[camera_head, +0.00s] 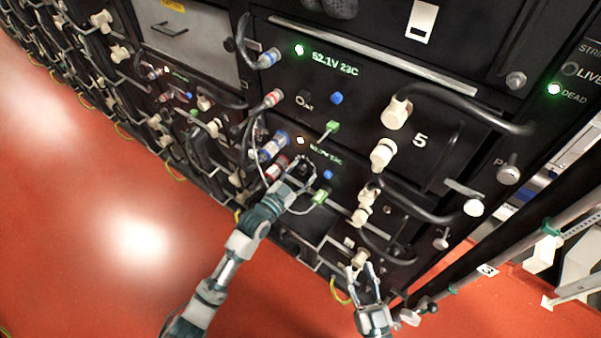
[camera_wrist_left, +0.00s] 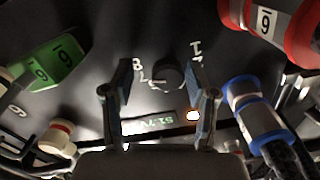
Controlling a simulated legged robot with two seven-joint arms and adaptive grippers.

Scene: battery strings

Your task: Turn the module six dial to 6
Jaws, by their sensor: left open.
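The module six dial (camera_wrist_left: 168,77) is a small dark round knob with white digits around it, seen upside down in the left wrist view; its setting cannot be read. My left gripper (camera_wrist_left: 160,92) is open, its two fingers on either side of the dial; contact cannot be made out. In the head view my left gripper (camera_head: 303,168) is at the lower module's face and hides the dial. My right gripper (camera_head: 362,272) is at the lower right, fingers apart and empty, near the bottom of the rack.
Around the dial are a red connector (camera_wrist_left: 285,28), a blue connector (camera_wrist_left: 255,112), a green connector (camera_wrist_left: 55,62) and a lit display (camera_wrist_left: 150,122). Module 5 (camera_head: 420,139) is above, with thick black cables at right. Red floor (camera_head: 100,220) is clear at left.

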